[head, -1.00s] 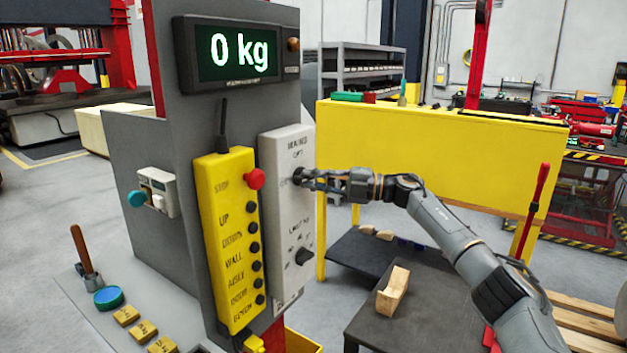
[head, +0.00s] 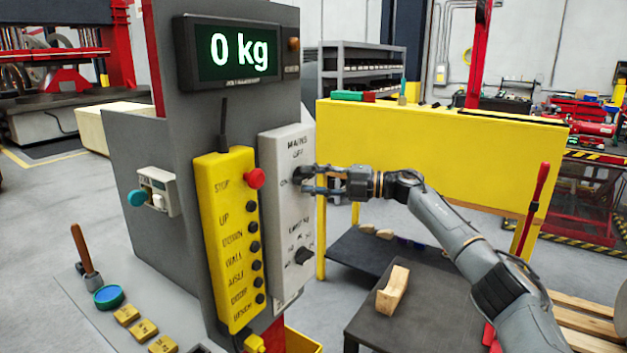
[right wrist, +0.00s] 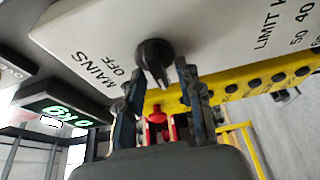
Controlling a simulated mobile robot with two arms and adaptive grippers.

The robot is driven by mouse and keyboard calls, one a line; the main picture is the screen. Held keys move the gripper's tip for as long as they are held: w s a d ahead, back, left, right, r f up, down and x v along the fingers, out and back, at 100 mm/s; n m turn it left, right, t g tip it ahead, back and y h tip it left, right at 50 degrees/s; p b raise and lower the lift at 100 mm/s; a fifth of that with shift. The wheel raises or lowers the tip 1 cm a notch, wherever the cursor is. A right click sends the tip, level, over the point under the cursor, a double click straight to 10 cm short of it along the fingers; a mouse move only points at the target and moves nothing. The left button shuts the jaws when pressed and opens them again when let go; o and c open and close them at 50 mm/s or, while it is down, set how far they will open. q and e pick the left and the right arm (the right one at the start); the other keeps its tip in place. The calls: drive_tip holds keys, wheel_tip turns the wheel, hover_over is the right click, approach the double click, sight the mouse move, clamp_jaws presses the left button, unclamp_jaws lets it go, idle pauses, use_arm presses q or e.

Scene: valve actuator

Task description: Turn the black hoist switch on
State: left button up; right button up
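The grey-white mains panel (head: 290,225) stands at the right of the column, with "MAINS" and "OFF" lettered at its top. Its black rotary knob (head: 298,174) also shows in the right wrist view (right wrist: 154,56). My right gripper (head: 308,180) reaches in from the right at the knob. In the right wrist view its two fingers (right wrist: 158,78) are apart, with tips on either side of the knob's near end. I cannot tell whether they touch it. The knob's pointer position is unclear. My left gripper is not in view.
A second black knob (head: 304,256) sits lower on the panel. A yellow pendant (head: 228,240) with a red stop button (head: 254,178) and several black buttons hangs just left. The display (head: 238,52) reads 0 kg. A dark table with a wooden block (head: 393,291) stands below my right arm.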

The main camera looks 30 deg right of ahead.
drive_tip(key=v, duration=1.2)
idle(0.4)
